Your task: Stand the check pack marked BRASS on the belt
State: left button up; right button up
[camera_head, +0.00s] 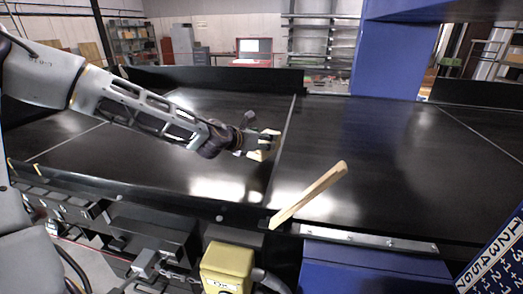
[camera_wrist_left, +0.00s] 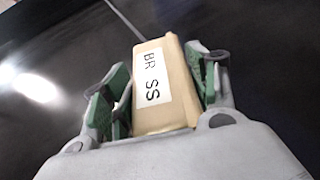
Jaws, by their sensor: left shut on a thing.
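The check pack (camera_wrist_left: 172,112) is a tan block with a white label, seen in the left wrist view. The label reads "BR SS", with the middle letter not legible. My left gripper (camera_wrist_left: 158,85) is shut on the pack, with a green-padded finger on each side of it. In the head view my left gripper (camera_head: 262,145) holds the pack (camera_head: 258,156) over the black belt (camera_head: 350,140), near a seam line. I cannot tell whether the pack touches the belt. My right gripper is not in view.
A wooden bar (camera_head: 309,194) slants up at the belt's near edge, right of the gripper. A yellow box (camera_head: 227,266) is below the front edge. A blue column (camera_head: 393,50) stands behind the belt. The belt's right part is clear.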

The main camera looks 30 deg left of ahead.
pick_arm(q)
jog(key=shift+f, duration=0.1)
jog(key=shift+f, duration=1.95)
jog(key=o, duration=1.4)
jog(key=shift+f, duration=0.1)
jog(key=shift+c, duration=0.2)
jog(key=shift+s, duration=0.1)
jog(key=shift+s+r, duration=0.1)
jog(key=shift+r, duration=0.1)
jog(key=v, duration=1.1)
jog(key=shift+s, duration=0.25)
jog(key=shift+a, duration=0.1)
